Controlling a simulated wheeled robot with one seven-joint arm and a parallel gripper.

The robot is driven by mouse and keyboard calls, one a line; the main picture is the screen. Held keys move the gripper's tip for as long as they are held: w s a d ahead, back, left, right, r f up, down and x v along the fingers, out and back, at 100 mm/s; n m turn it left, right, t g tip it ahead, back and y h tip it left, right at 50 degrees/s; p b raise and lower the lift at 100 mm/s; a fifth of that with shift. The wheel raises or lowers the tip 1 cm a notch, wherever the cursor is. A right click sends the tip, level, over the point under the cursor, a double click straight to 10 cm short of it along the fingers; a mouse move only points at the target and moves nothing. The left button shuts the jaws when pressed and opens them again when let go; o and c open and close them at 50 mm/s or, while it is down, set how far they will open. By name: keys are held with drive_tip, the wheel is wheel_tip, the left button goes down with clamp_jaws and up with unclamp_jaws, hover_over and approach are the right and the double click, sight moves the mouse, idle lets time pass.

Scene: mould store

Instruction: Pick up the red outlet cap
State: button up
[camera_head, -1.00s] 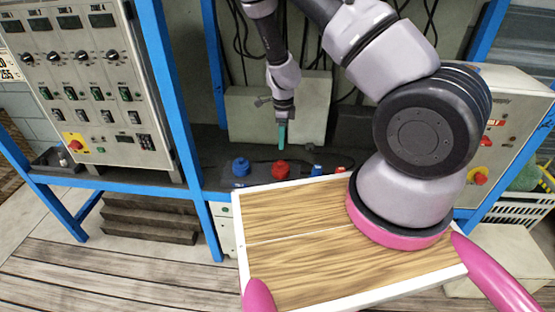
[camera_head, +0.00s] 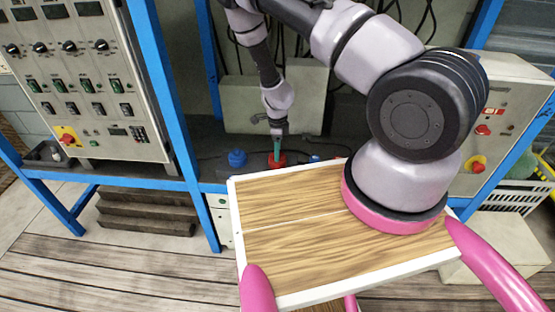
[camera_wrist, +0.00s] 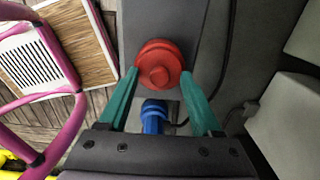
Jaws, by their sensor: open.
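The red outlet cap (camera_wrist: 160,66) is a round, stepped red piece on the dark grey shelf. In the wrist view it lies between the tips of my gripper's (camera_wrist: 158,78) two green fingers. The fingers are apart, one on each side of it; I cannot tell whether they touch it. In the head view my gripper (camera_head: 277,152) points down right at the red cap (camera_head: 276,161), and hides part of it.
A blue cap (camera_head: 237,158) stands left of the red one on the shelf. A smaller blue piece (camera_head: 314,159) is to its right, close to my wooden-topped tray. A grey box (camera_head: 240,105) stands behind. A blue frame post (camera_head: 170,90) rises at the left.

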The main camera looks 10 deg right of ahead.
drive_tip(key=shift+f, duration=0.15)
clamp_jaws()
